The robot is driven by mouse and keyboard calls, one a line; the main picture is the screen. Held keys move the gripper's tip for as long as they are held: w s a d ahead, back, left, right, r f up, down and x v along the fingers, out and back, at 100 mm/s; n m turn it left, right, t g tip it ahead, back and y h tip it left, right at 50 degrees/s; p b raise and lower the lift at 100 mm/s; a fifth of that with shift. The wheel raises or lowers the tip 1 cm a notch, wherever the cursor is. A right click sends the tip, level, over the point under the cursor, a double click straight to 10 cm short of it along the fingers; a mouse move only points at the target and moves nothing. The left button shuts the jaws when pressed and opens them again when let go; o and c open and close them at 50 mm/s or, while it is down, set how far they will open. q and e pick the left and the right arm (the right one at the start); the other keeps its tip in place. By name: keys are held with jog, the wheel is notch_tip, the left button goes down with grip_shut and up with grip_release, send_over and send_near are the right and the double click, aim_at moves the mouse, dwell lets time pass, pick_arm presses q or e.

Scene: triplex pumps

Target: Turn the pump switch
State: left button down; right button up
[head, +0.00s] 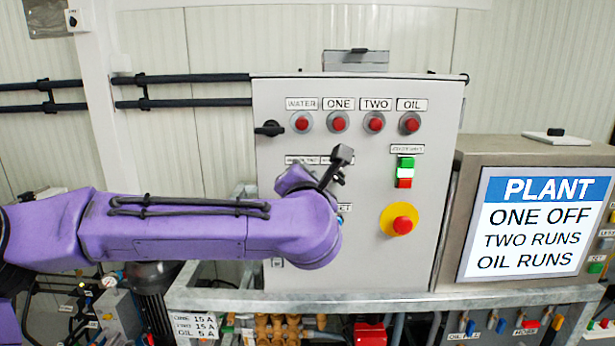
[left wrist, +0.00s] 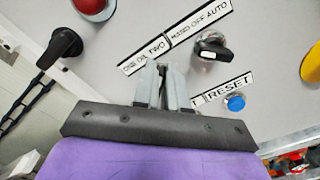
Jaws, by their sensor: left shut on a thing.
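The grey control cabinet (head: 362,222) stands in front of me. My left arm reaches across it and hides its middle left part in the head view. In the left wrist view, my left gripper (left wrist: 165,85) is shut on the pump switch (left wrist: 162,69) below a label that seems to read ONE OIL TWO (left wrist: 146,58). The fingers hide most of that switch, so its angle is unclear. A black HAND OFF AUTO switch (left wrist: 212,48) sits to the right, apart from the fingers. The plant screen (head: 536,224) reads ONE OFF, TWO RUNS, OIL RUNS. My right gripper is not in view.
A blue reset button (left wrist: 235,103) lies right of the fingers. A black door handle (head: 269,128) is on the cabinet's left. Several red lamps (head: 339,121) run along its top. A green and red button pair (head: 405,172) and an emergency stop (head: 402,222) are on the right.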

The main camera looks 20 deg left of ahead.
pick_arm(q)
jog(key=c, duration=1.2)
grip_release()
jog(key=b+v, duration=0.4)
jog(key=v, duration=0.6)
jog(key=shift+s+d+r+b, duration=0.1)
jog(key=shift+s+b, duration=0.15)
jog(key=shift+b, duration=0.1)
